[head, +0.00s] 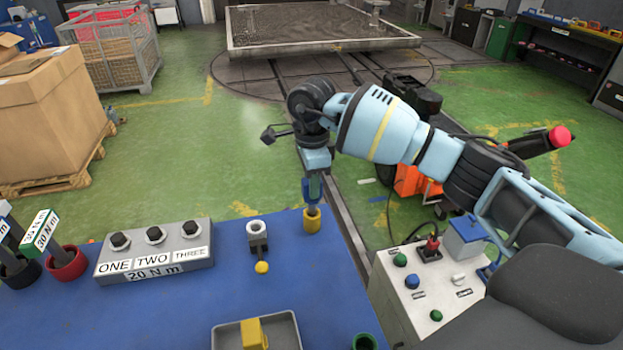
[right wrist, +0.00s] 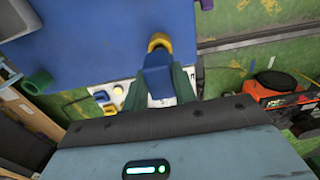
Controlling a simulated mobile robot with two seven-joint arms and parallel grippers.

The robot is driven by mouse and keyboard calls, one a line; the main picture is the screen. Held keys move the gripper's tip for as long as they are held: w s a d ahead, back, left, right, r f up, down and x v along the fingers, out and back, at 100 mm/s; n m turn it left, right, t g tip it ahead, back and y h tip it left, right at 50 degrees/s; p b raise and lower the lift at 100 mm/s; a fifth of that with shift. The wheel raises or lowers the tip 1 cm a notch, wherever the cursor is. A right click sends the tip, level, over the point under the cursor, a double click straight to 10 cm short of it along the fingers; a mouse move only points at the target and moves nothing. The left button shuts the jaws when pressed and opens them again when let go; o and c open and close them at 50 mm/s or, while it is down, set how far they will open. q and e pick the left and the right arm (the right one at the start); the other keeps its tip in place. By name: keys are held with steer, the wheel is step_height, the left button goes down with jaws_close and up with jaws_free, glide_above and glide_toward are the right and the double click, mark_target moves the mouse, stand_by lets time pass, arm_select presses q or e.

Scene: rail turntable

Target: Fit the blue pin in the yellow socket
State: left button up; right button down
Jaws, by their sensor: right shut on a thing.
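The blue pin (head: 312,191) is upright in my right gripper (head: 314,178), which is shut on its upper part. The yellow socket (head: 312,222) stands near the far right edge of the blue table. In the head view the pin's lower end meets the socket's mouth; I cannot tell how deep it sits. In the right wrist view the pin (right wrist: 158,82) is between the green fingers of the gripper (right wrist: 159,92). Its far end overlaps the yellow socket (right wrist: 160,41), whose opening is partly hidden. My left gripper is out of view.
The blue table (head: 180,310) holds a grey three-bolt block (head: 153,250), a fitting with a yellow ball (head: 261,267), a grey tray (head: 228,338) with a yellow block, and a green cup (head: 364,342). A button box (head: 425,285) stands right of the table.

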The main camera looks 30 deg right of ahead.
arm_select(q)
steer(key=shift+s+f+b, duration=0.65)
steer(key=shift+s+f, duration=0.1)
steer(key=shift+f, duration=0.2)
arm_select(e)
steer(key=shift+f, duration=2.3)
steer(key=c, duration=1)
jaws_free()
steer(key=shift+c, duration=0.2)
step_height(320, 180, up, 7)
steer(key=shift+r, duration=0.4)
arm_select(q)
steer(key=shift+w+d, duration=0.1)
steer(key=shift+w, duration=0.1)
